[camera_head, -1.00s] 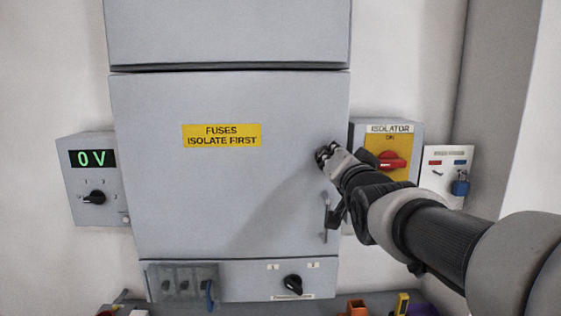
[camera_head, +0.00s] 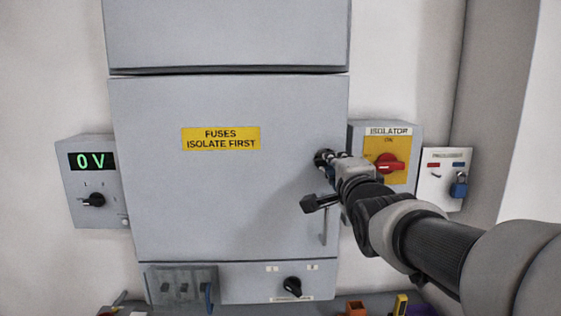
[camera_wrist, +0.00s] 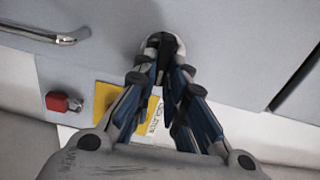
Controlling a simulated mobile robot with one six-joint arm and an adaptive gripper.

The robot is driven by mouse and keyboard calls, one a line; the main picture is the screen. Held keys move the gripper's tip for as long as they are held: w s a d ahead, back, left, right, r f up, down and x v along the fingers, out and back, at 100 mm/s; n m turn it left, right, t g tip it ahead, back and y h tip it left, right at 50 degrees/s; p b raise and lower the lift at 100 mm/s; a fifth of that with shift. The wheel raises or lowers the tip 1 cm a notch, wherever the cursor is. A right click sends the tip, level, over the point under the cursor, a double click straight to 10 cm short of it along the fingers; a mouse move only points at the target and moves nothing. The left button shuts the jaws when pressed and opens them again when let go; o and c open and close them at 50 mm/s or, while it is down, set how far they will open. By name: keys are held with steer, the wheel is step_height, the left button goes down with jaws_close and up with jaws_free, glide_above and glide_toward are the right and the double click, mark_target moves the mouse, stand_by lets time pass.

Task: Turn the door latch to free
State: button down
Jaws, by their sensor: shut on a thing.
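The grey cabinet door (camera_head: 200,200) is closed, with a yellow sign reading "FUSES ISOLATE FIRST" (camera_head: 220,139). The door latch (camera_head: 322,157) is a small dark knob near the door's right edge. In the wrist view the latch (camera_wrist: 160,42) shows as a black grip on a pale round base. My gripper (camera_head: 328,159) reaches it from the right; its two fingers (camera_wrist: 161,68) are closed on the latch from both sides. The fingers hide part of the latch, and I cannot read its exact angle.
The door's bar handle (camera_head: 324,226) is below the latch, close to my wrist. The isolator box (camera_head: 412,141) with its red knob (camera_head: 390,163) stands just right of my gripper. A white panel with a blue padlock (camera_head: 459,189) is farther right. A meter box (camera_head: 88,165) reads 0 V.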

steer(key=shift+m, duration=0.5)
steer(key=c, duration=1.6)
jaws_free()
steer(key=shift+s, duration=0.1)
steer(key=s, duration=1.1)
steer(key=shift+s, duration=0.4)
steer(key=shift+f, duration=0.1)
